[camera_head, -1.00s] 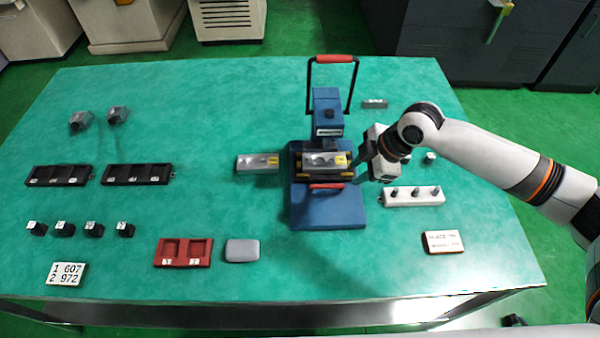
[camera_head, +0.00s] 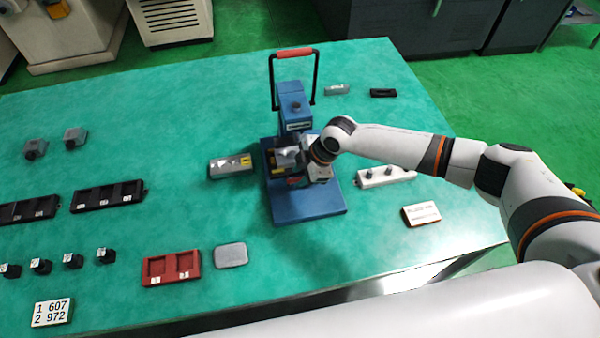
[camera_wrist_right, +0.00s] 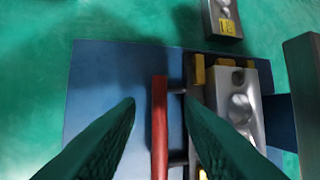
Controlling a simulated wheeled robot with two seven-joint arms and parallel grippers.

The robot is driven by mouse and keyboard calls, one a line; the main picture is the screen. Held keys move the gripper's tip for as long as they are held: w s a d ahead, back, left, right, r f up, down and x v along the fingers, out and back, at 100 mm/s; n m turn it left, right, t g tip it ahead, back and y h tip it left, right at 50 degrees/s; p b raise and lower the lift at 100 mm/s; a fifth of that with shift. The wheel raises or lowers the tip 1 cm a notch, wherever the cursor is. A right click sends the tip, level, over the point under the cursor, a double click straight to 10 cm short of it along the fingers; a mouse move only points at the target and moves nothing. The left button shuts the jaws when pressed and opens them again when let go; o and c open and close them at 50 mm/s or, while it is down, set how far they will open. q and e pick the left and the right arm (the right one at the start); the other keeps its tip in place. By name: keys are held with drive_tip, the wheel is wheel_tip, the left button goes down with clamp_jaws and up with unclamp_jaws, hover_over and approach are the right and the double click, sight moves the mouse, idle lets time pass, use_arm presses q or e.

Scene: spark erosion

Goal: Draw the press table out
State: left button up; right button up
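The blue press (camera_head: 295,110) stands on the green table, with a red-topped lever (camera_head: 294,52) upright behind it. Its press table carries a silver mould block (camera_head: 285,157), which also shows in the right wrist view (camera_wrist_right: 240,108) beside the red handle bar (camera_wrist_right: 159,125). In the head view my right gripper (camera_head: 306,180) is over the front of the press and hides most of the handle. In the right wrist view its two dark fingers (camera_wrist_right: 160,118) are apart, one on each side of the red handle, with gaps visible. My left gripper is not in view.
A second silver block (camera_head: 231,166) lies left of the press. A white pin rack (camera_head: 386,177) and a white card (camera_head: 421,214) lie to the right. A red tray (camera_head: 171,267) and a grey pad (camera_head: 231,255) lie in front left. The blue base plate (camera_head: 308,210) is clear at its front.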

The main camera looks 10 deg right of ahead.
drive_tip(key=shift+a+f, duration=0.15)
drive_tip(key=shift+f, duration=0.3)
clamp_jaws()
